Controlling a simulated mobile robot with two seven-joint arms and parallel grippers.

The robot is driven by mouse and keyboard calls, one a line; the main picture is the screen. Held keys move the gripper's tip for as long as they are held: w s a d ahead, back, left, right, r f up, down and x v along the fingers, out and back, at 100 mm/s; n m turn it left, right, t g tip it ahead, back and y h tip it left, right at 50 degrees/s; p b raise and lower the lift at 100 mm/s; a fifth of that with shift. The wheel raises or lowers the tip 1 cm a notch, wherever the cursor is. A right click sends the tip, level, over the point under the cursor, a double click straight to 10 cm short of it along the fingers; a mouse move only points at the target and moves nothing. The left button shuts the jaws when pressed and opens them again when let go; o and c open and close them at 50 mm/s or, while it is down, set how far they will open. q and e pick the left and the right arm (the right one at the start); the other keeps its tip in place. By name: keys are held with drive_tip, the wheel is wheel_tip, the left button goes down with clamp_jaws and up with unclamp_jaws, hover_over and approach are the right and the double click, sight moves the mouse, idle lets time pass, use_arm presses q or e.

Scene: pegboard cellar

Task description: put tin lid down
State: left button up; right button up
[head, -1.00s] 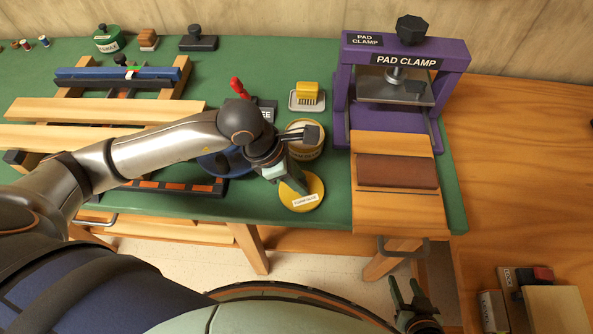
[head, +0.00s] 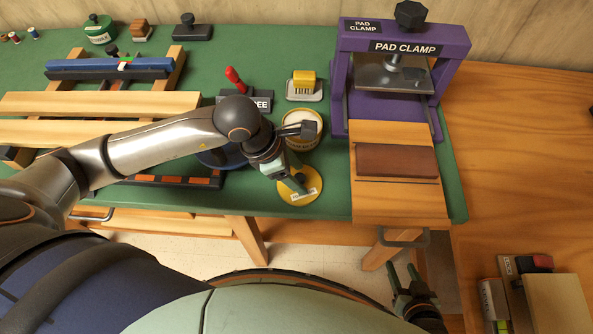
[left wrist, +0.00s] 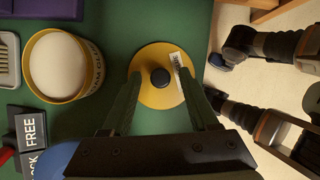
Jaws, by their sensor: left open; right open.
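The tin lid (head: 301,187) is a yellow disc with a white label. It lies on the green bench top near the front edge. In the left wrist view the tin lid (left wrist: 162,90) shows a dark round knob at its middle. My left gripper (head: 297,184) is just above the lid, with its fingers (left wrist: 165,92) spread open on either side of the knob, apart from it. The open yellow tin (head: 302,142) with pale contents stands behind the lid. My right gripper (head: 398,275) is open and empty, low in front of the bench.
The purple pad clamp (head: 399,75) stands right of the tin, with a brown pad (head: 397,161) on its wooden board. A yellow brush (head: 304,83) sits behind the tin. A sign reading FREE (head: 262,100) stands to the left. The bench's front edge is close to the lid.

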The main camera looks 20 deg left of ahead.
use_arm(q)
drive_tip(key=shift+r+p, duration=0.25)
drive_tip(key=shift+p, duration=0.05)
drive_tip(key=v, duration=1.1)
drive_tip(key=shift+a+r, duration=0.25)
drive_tip(key=shift+r, duration=0.05)
drive_tip(key=shift+s, duration=0.2)
